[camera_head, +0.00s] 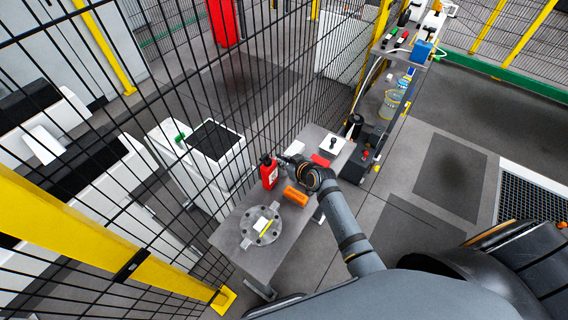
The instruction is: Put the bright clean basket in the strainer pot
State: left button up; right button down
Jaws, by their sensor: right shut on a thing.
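The round grey flanged metal piece (262,226), which looks like the strainer pot, sits at the near left part of the grey table (228,236). A small white and yellow item (263,225) lies on it. My right gripper (281,161) reaches in over the table from the right. It is shut at the upper right side of a red bottle (268,174) with a dark top. The grip itself is small and partly hidden by my wrist. I cannot make out a bright clean basket. My left gripper is not in view.
An orange block (296,196) lies beside my right wrist. A white box (295,151), a red item (320,160) and a white plate with a black knob (332,145) are at the table's far end. Wire fencing (190,130) runs close along the table's left side.

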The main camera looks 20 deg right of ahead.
notch_tip(320, 180, up, 2)
jog(key=shift+r+b, duration=0.15)
jog(key=shift+b, duration=0.5)
jog(key=d+v, duration=0.1)
jog(key=v, duration=1.6)
jog(key=shift+w+d+r, duration=0.3)
